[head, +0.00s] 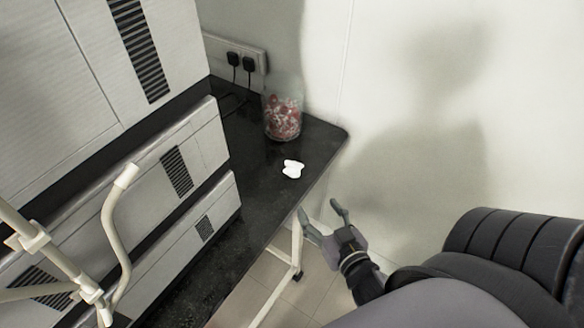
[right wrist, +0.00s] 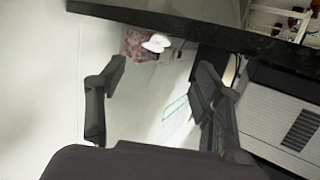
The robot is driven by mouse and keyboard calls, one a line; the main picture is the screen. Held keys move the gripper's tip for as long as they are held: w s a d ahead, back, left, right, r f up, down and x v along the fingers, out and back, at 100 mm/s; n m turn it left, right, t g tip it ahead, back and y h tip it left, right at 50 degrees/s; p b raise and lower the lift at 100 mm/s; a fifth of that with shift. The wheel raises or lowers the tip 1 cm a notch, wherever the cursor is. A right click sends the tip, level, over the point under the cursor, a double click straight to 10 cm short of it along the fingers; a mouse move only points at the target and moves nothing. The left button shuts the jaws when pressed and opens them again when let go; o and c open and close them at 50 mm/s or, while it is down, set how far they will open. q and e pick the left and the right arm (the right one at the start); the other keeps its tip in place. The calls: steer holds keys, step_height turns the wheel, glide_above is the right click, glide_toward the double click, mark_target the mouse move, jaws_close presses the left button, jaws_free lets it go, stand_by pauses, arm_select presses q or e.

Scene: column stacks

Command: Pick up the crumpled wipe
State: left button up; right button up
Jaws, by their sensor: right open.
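The crumpled wipe (head: 293,169) is a small white lump on the dark bench top (head: 262,180), close to its right end and in front of a clear jar. A white patch that looks like the wipe (right wrist: 156,42) shows beyond the fingertips in the right wrist view. My right gripper (head: 319,212) is open and empty, beside the bench's front right edge, to the lower right of the wipe and apart from it. Its spread fingers also show in the right wrist view (right wrist: 160,78). My left gripper is not in view.
The clear jar (head: 282,118) with red and white contents stands behind the wipe. Pale grey instrument units (head: 170,165) fill the bench's left side, with cream tubing (head: 115,220) before them. A socket with black plugs (head: 241,62) is behind. The wall (head: 430,120) is close on the right.

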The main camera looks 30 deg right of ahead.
mark_target(296, 171)
steer(key=x, duration=0.3)
steer(key=r+p+x, duration=0.1)
steer(key=x, duration=0.7)
steer(key=shift+w+d+r, duration=0.1)
steer(key=shift+d+r, duration=0.05)
steer(key=shift+r, duration=0.15)
steer(key=shift+w+d+f, duration=0.1)
steer(key=shift+w, duration=0.4)
steer(key=x, duration=0.1)
steer(key=p+x, duration=0.1)
steer(key=x, duration=0.2)
steer(key=shift+w+r, duration=0.25)
steer(key=shift+r, duration=0.05)
steer(key=shift+w+d+f, duration=0.1)
steer(key=shift+w, duration=0.2)
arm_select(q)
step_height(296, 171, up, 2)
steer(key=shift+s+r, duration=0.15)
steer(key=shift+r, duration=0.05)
arm_select(e)
steer(key=shift+s, duration=0.1)
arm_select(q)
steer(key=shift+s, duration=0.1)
arm_select(e)
steer(key=c, duration=0.8)
